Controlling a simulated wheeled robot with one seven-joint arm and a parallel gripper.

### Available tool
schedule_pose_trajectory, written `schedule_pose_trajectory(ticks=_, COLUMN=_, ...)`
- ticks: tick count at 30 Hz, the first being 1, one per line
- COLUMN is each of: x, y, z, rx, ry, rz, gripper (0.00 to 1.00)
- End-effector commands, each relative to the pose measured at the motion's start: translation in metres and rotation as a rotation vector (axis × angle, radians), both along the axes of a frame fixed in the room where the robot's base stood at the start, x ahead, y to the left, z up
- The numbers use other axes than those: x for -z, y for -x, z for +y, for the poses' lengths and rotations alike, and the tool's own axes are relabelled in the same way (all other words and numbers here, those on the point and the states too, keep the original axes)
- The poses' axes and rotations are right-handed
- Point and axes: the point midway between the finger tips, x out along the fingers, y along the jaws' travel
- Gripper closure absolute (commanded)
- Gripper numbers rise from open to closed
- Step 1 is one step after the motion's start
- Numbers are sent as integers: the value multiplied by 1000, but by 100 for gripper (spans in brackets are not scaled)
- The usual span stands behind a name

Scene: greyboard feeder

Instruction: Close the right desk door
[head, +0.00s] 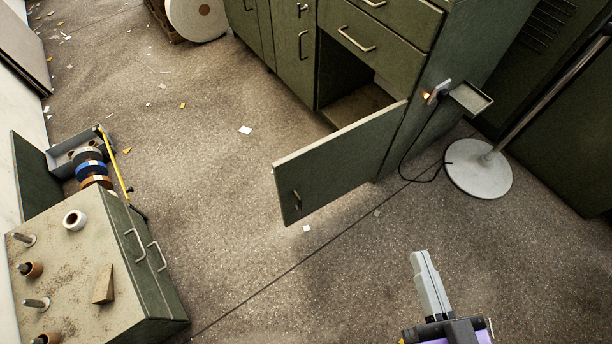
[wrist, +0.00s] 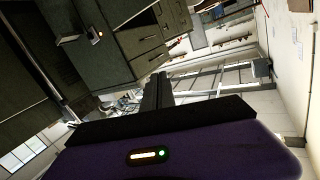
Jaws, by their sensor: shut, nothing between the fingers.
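The green desk (head: 297,62) stands at the top middle of the head view. Its right door (head: 340,160) is swung wide open into the room, with a small handle (head: 297,200) near its free edge. The dark compartment (head: 350,85) behind it shows. My gripper (head: 421,258) is at the bottom right of the head view, shut and empty. It is apart from the door, below and to the right of it in the picture. In the wrist view the dark fingers (wrist: 158,90) point away, and the desk (wrist: 135,40) shows at the upper left, tilted.
A round white stand base (head: 478,168) with a pole is right of the desk, near a small tray (head: 471,98) and a black cable. A low cabinet (head: 95,270) with spools stands at the lower left. The floor (head: 230,190) between is mostly clear, with paper scraps.

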Motion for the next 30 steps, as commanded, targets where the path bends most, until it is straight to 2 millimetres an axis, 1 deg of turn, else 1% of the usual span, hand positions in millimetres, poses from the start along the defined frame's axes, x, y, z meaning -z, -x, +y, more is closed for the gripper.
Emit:
schedule_pose_trajectory(ticks=1, x=35, y=-19, z=1, rx=1, ry=-62, rz=-14, gripper=100)
schedule_pose_trajectory(ticks=2, x=48, y=-29, z=2, rx=2, ry=-104, rz=-15, gripper=100)
schedule_pose_trajectory(ticks=3, x=65, y=-42, z=3, rx=2, ry=-163, rz=-17, gripper=100)
schedule_pose_trajectory(ticks=5, x=89, y=-63, z=6, rx=-2, ry=-257, rz=-13, gripper=100)
schedule_pose_trajectory(ticks=6, x=106, y=-78, z=9, rx=-7, ry=-325, rz=-7, gripper=100)
schedule_pose_trajectory(ticks=8, x=129, y=-100, z=15, rx=-18, ry=-431, rz=4, gripper=100)
schedule_pose_trajectory(ticks=9, x=144, y=-115, z=21, rx=-29, ry=-505, rz=13, gripper=100)
schedule_pose_trajectory(ticks=11, x=164, y=-137, z=31, rx=-51, ry=-622, rz=31, gripper=100)
schedule_pose_trajectory(ticks=12, x=175, y=-152, z=38, rx=-68, ry=-702, rz=44, gripper=100)
schedule_pose_trajectory(ticks=13, x=183, y=-162, z=44, rx=-81, ry=-761, rz=55, gripper=100)
schedule_pose_trajectory(ticks=16, x=200, y=-191, z=65, rx=-134, ry=-954, rz=96, gripper=100)
schedule_pose_trajectory(ticks=18, x=205, y=-206, z=78, rx=-171, ry=-1078, rz=127, gripper=100)
schedule_pose_trajectory(ticks=20, x=207, y=-213, z=87, rx=-198, ry=-1170, rz=154, gripper=100)
schedule_pose_trajectory(ticks=22, x=207, y=-216, z=94, rx=-221, ry=-1258, rz=185, gripper=100)
schedule_pose_trajectory(ticks=24, x=212, y=-213, z=98, rx=-234, ry=-1323, rz=214, gripper=100)
schedule_pose_trajectory(ticks=27, x=212, y=-210, z=104, rx=-253, ry=-1378, rz=237, gripper=100)
schedule_pose_trajectory(ticks=30, x=210, y=-211, z=109, rx=-269, ry=-1392, rz=246, gripper=100)
